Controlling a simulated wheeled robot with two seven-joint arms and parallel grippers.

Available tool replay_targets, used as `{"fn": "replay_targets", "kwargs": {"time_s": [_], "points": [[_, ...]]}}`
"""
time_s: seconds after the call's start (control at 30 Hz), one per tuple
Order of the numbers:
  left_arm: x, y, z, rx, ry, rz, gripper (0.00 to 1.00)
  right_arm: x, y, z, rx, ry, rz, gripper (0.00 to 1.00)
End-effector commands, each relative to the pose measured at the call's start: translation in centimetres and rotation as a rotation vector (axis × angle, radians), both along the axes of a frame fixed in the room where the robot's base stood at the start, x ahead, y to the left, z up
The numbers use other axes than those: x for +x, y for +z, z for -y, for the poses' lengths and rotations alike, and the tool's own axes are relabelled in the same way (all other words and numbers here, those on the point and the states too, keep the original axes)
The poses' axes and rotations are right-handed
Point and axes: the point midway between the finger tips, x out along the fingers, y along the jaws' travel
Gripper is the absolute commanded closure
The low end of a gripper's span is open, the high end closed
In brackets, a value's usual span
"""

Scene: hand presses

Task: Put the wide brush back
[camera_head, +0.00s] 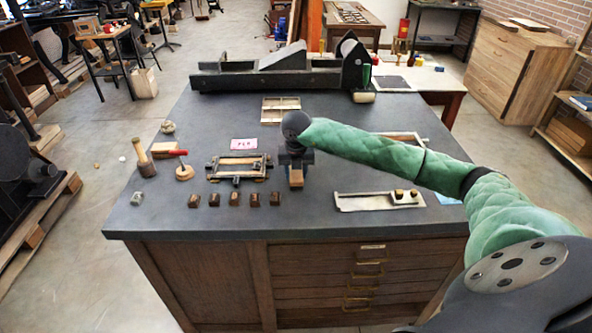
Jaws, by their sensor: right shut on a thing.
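My right gripper (296,159) reaches in from the right over the middle of the dark worktop. It points down and is shut on a tan wooden piece (296,179), which seems to be the wide brush. The gripper hides its upper part, and no bristles can be made out. I cannot tell whether the piece touches the worktop (318,221). My left gripper is not in view.
Left of the gripper are a wooden frame (238,167), a red-handled tool (182,171), a mallet (146,164) and several small blocks (235,199). A metal tray (360,203) lies right. A long press (270,79) stands at the back. My arm partly covers another tray (401,136).

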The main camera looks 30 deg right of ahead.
Motion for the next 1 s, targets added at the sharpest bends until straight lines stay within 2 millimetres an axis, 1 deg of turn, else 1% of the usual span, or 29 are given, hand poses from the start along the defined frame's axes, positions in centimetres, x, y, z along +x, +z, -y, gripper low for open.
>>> {"fn": "replay_targets", "kwargs": {"time_s": [0.3, 0.57, 0.6, 0.7, 1.0], "points": [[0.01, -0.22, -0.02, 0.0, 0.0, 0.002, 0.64, -0.02, -0.26, -0.01, 0.0, 0.0, 0.0, 0.82], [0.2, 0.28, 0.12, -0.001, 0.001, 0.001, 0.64, -0.02, -0.48, -0.01, 0.0, 0.0, 0.0, 0.82], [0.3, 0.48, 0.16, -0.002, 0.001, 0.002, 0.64, -0.03, -0.46, -0.01, 0.0, 0.0, 0.0, 0.56], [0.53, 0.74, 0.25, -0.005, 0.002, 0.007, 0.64, -0.03, -0.44, 0.0, 0.0, 0.0, 0.0, 0.39], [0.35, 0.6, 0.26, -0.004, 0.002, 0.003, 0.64, -0.03, -0.41, -0.01, 0.0, 0.0, 0.0, 0.39]]}}
